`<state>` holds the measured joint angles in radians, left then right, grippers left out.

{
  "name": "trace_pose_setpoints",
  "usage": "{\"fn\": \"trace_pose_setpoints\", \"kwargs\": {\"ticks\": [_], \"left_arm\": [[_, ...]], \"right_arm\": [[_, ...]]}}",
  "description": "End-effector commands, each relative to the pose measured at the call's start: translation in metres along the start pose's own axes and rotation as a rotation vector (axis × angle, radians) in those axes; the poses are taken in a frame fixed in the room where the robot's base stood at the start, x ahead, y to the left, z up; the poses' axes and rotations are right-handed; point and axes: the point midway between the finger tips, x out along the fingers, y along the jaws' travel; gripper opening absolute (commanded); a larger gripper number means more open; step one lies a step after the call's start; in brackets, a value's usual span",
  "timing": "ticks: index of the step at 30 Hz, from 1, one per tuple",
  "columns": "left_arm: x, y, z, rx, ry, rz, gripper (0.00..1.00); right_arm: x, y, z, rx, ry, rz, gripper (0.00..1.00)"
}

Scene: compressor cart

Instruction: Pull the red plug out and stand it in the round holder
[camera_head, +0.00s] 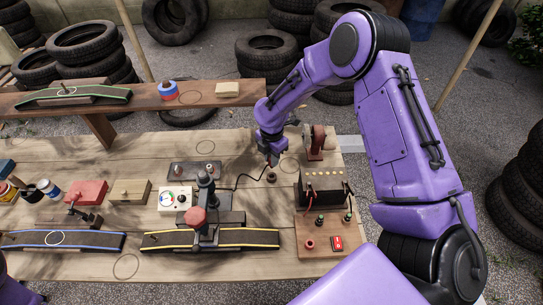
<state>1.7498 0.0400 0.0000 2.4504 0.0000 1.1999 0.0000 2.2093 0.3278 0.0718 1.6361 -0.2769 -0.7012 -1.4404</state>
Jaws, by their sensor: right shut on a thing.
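My right gripper (272,157) is shut just above the table. A small reddish piece, which looks like the red plug (268,162), shows at its fingertips, mostly hidden by the fingers. A thin black cable runs from there down and left toward the gauge box (175,199). A small dark round piece with a hole, probably the round holder (271,177), stands on the table just below the gripper in the picture. The plug looks apart from it, but the gap is too small to tell surely. My left gripper is out of view.
A black battery-like box (325,191) and a wooden board with a red round fitting (309,244) and red switch (337,243) are at right. A dark post with red knob (196,216) stands left of the gripper. A raised shelf (140,99) runs behind.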

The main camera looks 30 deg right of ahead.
Motion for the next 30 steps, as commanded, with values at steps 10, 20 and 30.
{"fn": "trace_pose_setpoints", "kwargs": {"ticks": [10, 20, 30], "left_arm": [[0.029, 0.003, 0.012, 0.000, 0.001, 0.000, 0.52], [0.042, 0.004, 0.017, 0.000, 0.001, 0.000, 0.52], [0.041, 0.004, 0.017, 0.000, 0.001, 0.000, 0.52]], "right_arm": [[0.037, -0.001, 0.000, 0.000, 0.000, -0.001, 0.00], [0.062, 0.000, -0.001, 0.001, 0.001, 0.000, 0.00], [0.063, 0.000, -0.001, 0.001, 0.000, 0.000, 0.00]]}}
